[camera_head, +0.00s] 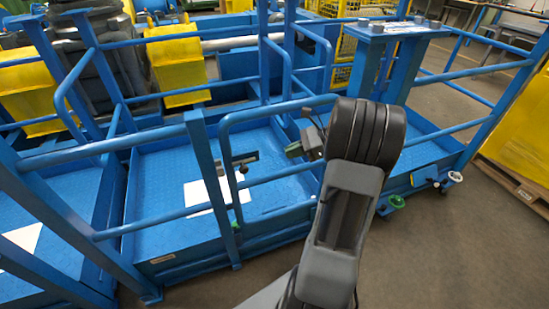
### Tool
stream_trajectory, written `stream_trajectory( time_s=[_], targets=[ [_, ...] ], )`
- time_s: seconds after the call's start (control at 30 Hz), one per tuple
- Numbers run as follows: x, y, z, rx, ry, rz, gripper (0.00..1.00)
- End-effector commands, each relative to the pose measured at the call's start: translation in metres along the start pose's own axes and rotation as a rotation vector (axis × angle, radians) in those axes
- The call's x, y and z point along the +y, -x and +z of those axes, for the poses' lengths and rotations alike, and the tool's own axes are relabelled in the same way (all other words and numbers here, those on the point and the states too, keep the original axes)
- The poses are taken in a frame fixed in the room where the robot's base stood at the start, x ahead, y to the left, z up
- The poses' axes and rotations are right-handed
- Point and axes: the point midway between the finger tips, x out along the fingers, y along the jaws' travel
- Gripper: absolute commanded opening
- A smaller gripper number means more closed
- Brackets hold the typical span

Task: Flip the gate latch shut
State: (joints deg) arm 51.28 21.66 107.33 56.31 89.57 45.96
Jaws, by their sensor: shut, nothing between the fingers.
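The blue tubular gate (272,182) stands at the front of a blue-floored platform, beside a flat blue upright post (208,170). A small dark latch (244,158) with a round knob sits on the gate's left side, near the post. Whether the latch is engaged is too small to tell. My gripper (291,151) is shut and empty, to the right of the latch and apart from it in the picture. My large dark arm link covers part of the gripper and the gate's right end.
Blue rails and posts surround the platform floor (160,232). A white sheet (207,194) lies on it. Yellow parts (178,65) stand behind at left. A blue stand (385,32) rises right of my arm. The grey floor (440,255) at lower right is clear.

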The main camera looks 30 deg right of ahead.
Motion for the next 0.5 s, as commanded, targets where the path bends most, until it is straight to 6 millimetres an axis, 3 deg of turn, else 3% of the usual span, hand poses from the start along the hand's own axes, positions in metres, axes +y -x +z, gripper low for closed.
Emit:
stream_trajectory(
  time_s=[0.5],
  targets=[
    [0.001, -0.093, 0.0, 0.0, 0.0, 0.005, 0.0]
  ],
)
